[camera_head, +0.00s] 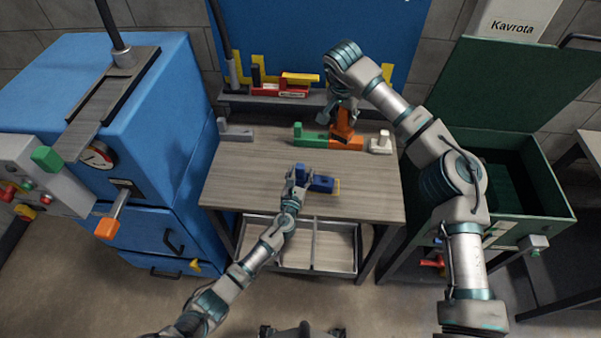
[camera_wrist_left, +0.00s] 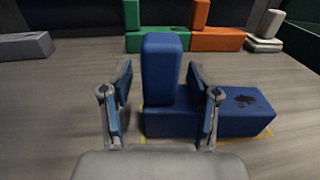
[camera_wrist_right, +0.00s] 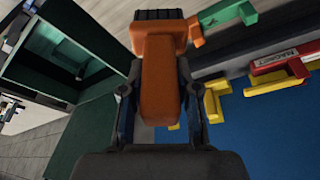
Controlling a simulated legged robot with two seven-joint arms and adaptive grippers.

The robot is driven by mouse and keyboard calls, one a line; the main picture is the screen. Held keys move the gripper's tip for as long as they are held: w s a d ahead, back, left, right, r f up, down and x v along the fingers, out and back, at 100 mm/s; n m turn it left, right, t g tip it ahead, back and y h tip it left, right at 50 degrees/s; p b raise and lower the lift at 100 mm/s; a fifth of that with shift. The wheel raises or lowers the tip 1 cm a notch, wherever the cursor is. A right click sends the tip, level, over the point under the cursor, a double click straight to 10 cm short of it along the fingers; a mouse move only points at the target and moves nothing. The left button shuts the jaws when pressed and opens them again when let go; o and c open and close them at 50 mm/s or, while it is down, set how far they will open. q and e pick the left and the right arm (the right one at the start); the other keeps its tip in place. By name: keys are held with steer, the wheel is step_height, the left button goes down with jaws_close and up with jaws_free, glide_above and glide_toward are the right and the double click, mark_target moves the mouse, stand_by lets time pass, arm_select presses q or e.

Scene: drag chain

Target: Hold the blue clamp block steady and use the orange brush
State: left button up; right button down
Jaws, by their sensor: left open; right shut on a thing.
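The blue clamp block (camera_head: 322,184) lies on the wooden table inside a yellow outline. In the left wrist view the block (camera_wrist_left: 215,115) has an upright post and a dark stain on top of its right part. My left gripper (camera_head: 299,176) is open, with its fingers (camera_wrist_left: 160,105) on either side of the upright post, apart from it. The orange brush (camera_head: 344,138) stands at the back of the table. My right gripper (camera_head: 345,105) is shut on the brush's upright handle. In the right wrist view the orange brush (camera_wrist_right: 160,70) shows dark bristles at its end.
Beside the orange brush stand a green brush-like tool (camera_head: 310,137) and a white one (camera_head: 381,143); a grey one (camera_head: 235,131) is at the back left. A rack with a red tool (camera_head: 280,91) is behind. The table's front right is clear.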

arm_select(q)
jaws_close()
arm_select(e)
step_height(320, 180, down, 15)
steer(key=w+a+n+y, duration=0.1)
steer(key=a+n, duration=0.1)
steer(key=n, duration=0.2)
steer(key=shift+a+f+t, duration=0.15)
steer(key=shift+a+t, duration=0.15)
steer(key=shift+a, duration=0.1)
steer(key=shift+w, duration=0.1)
